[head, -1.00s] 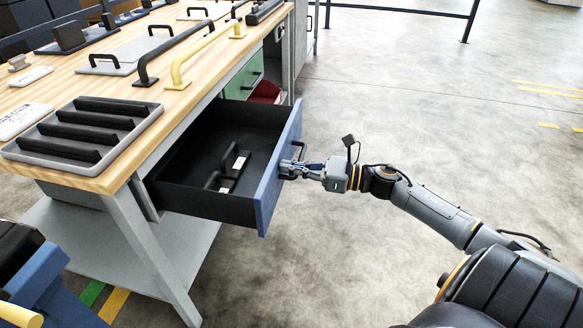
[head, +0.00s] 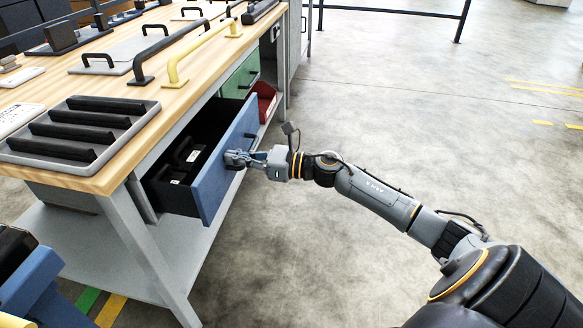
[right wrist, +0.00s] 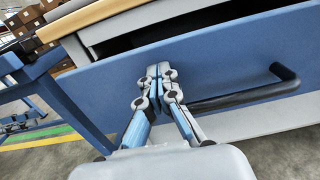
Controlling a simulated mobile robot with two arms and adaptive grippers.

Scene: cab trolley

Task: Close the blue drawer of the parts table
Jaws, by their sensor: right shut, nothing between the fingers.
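The blue drawer (head: 228,160) of the parts table (head: 130,180) stands partly open, with black handles (head: 184,160) lying inside it. Its blue front also fills much of the right wrist view (right wrist: 230,60), with a black bar handle (right wrist: 250,97) on it. My right gripper (head: 234,159) is shut and empty, its fingertips at the outer face of the drawer front. In the right wrist view the closed fingers (right wrist: 158,80) are against or very near the blue panel, left of the bar handle. My left gripper is not in view.
The tabletop holds a grey tray (head: 118,147) of black bars and a yellow handle (head: 205,50). The floor right of the table is clear.

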